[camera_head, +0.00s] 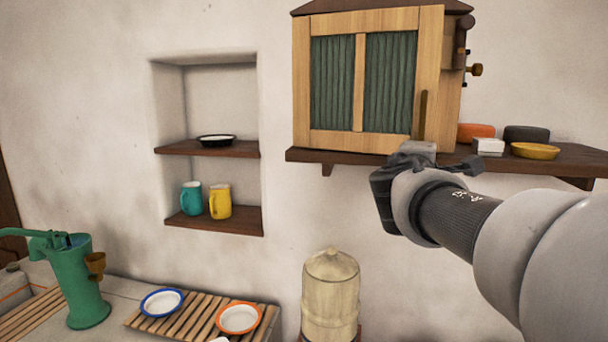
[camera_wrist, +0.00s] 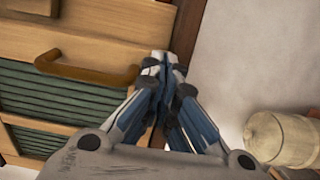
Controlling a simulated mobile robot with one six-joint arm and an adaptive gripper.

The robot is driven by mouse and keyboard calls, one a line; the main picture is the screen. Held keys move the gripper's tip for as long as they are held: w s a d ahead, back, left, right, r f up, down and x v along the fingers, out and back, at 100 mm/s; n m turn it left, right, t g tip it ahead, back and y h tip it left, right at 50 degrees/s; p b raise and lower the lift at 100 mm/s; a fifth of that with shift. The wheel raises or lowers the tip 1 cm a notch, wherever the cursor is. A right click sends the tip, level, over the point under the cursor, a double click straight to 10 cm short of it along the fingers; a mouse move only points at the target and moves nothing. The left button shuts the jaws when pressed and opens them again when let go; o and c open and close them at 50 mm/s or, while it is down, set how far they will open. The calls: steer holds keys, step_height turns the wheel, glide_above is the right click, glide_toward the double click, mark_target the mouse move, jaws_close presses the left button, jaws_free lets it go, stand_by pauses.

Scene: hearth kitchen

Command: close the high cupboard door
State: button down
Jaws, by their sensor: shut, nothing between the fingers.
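The high cupboard (camera_head: 302,85) is a wooden box on a wall shelf. Its door (camera_head: 360,80) has a pale wood frame, two green curtained panels and a handle (camera_head: 422,115) near its right edge. The right edge seems to stand slightly out from the body; the exact gap is unclear. My gripper (camera_head: 420,153) is at the door's lower right, below the handle. In the wrist view my gripper (camera_wrist: 158,62) is shut and empty, its tips over the door's bottom edge, close to the handle (camera_wrist: 85,72). I cannot tell whether they touch.
The wooden shelf (camera_head: 300,154) runs under the cupboard. An orange container (camera_head: 476,131), a white box (camera_head: 488,146) and a yellow bowl (camera_head: 535,151) stand right of it. A cream canister (camera_head: 330,295) stands below. The wall left of the cupboard is clear up to the niche (camera_head: 210,147).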

steer(key=shift+b+x, duration=0.45)
steer(key=shift+x, duration=0.95)
steer(key=shift+s, duration=0.1)
